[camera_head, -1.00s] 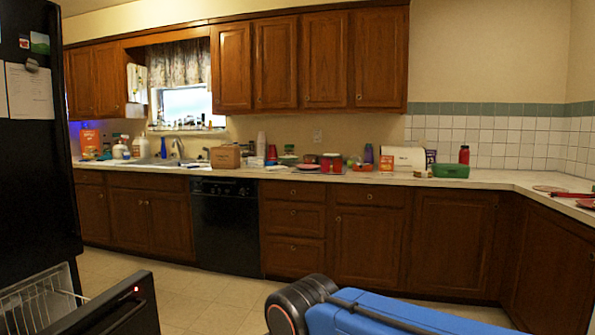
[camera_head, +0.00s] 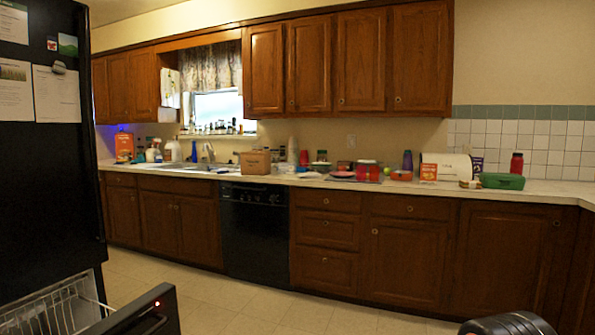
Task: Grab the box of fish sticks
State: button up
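I cannot make out a box that reads clearly as fish sticks. A small orange box (camera_head: 428,172) stands on the counter right of the middle. A larger orange package (camera_head: 123,147) stands at the counter's far left end. Their labels are too small to read. A brown box (camera_head: 255,163) sits near the sink. My gripper is not in view; only a dark rounded part of my arm shows at the bottom right edge.
The long counter (camera_head: 560,190) carries clutter, including a green container (camera_head: 502,181), a red bottle (camera_head: 516,164) and a white box (camera_head: 446,164). A black fridge (camera_head: 45,180) stands left, with an open drawer and wire basket (camera_head: 65,308) below. The tiled floor (camera_head: 260,315) is clear.

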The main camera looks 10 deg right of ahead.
aim_at(284, 169)
jog(key=i+u, duration=0.25)
jog(key=i, duration=1.35)
